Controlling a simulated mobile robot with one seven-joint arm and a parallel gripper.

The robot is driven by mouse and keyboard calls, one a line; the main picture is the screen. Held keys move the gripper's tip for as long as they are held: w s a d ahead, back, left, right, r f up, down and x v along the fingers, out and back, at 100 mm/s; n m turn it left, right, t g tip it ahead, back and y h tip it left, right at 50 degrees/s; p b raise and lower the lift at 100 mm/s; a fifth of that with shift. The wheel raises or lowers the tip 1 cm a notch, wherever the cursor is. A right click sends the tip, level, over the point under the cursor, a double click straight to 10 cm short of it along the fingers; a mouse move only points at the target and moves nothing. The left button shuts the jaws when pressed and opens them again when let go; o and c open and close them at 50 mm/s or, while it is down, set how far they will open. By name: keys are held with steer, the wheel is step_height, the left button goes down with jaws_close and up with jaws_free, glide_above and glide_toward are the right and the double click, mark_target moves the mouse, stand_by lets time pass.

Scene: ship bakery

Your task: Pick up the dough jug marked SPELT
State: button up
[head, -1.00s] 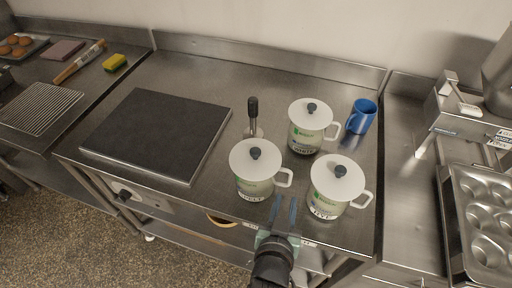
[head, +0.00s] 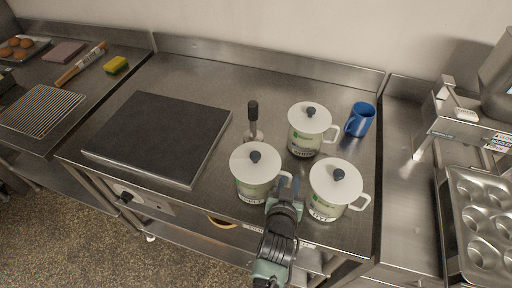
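The SPELT jug (head: 254,170) is the left of the two front jugs, upright on the steel counter, white-lidded with a dark knob. Its label is now partly hidden by my gripper. Its handle points right, toward my gripper (head: 289,184). The jug marked RYE (head: 334,187) stands close on the right of my gripper.
A blue mug (head: 360,119) stands right of the back jug. A dark-handled upright tool (head: 253,119) stands just behind the SPELT jug. A dark flat slab (head: 158,136) lies on the left. The counter behind is clear. A muffin tin (head: 451,235) is far right.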

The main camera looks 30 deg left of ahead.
steer(key=shift+w, duration=0.15)
jaws_close()
stand_by(0.4)
stand_by(0.9)
steer(key=shift+r, duration=0.1)
